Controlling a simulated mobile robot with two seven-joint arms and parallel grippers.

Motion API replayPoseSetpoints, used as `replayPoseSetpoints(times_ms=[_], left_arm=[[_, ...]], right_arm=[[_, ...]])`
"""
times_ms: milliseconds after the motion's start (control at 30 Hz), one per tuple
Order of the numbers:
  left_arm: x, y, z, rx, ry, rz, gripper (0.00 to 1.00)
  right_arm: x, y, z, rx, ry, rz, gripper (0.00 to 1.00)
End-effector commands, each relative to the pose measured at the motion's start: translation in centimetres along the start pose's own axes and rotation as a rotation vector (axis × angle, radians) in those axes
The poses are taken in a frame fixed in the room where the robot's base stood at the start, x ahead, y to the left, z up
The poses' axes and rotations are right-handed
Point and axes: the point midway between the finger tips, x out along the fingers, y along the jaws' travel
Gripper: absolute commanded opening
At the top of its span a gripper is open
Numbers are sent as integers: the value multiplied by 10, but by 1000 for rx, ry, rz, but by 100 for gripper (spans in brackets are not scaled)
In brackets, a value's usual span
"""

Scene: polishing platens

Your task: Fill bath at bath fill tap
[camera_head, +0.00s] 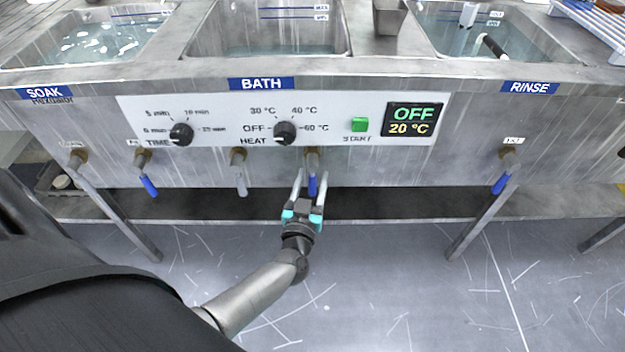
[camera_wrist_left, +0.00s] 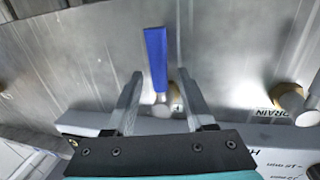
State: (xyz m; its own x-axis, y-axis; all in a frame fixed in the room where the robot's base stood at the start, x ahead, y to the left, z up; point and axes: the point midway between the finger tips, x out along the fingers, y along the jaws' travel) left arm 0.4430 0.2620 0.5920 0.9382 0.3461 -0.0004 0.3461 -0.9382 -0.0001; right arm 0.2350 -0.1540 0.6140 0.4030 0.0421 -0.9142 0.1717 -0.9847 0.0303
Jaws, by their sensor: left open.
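The bath (camera_head: 343,45) is the middle basin, with level lines on its back wall. The lever hangs down. My left gripper (camera_head: 310,176) is open, reaching up from below with one finger on each side of the lever. In the left wrist view the blue lever (camera_wrist_left: 155,50) stands between the two open fingers (camera_wrist_left: 159,80), apart from them. My right gripper is not in view.
The display (camera_head: 411,119) reads OFF, 20 °C. A grey-lever tap (camera_head: 240,172) is left of the blue lever; other blue-lever taps stand left (camera_head: 148,186) and right (camera_head: 501,183). The soak basin (camera_head: 55,52) and rinse basin (camera_head: 560,45) hold water. A shelf (camera_head: 400,205) runs below.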

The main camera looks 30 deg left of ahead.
Motion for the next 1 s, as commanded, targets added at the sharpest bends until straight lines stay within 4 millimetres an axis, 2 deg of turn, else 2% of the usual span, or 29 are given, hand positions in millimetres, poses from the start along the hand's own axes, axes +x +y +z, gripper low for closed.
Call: replayPoseSetpoints(times_ms=[167,467,900,1000], left_arm=[[8,0,0,1,0,-1,55],[9,0,0,1,0,-1,55],[8,0,0,0,0,-1,5],[8,0,0,0,0,-1,0]], right_arm=[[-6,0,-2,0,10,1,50],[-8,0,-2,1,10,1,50],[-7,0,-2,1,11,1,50],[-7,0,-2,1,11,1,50]])
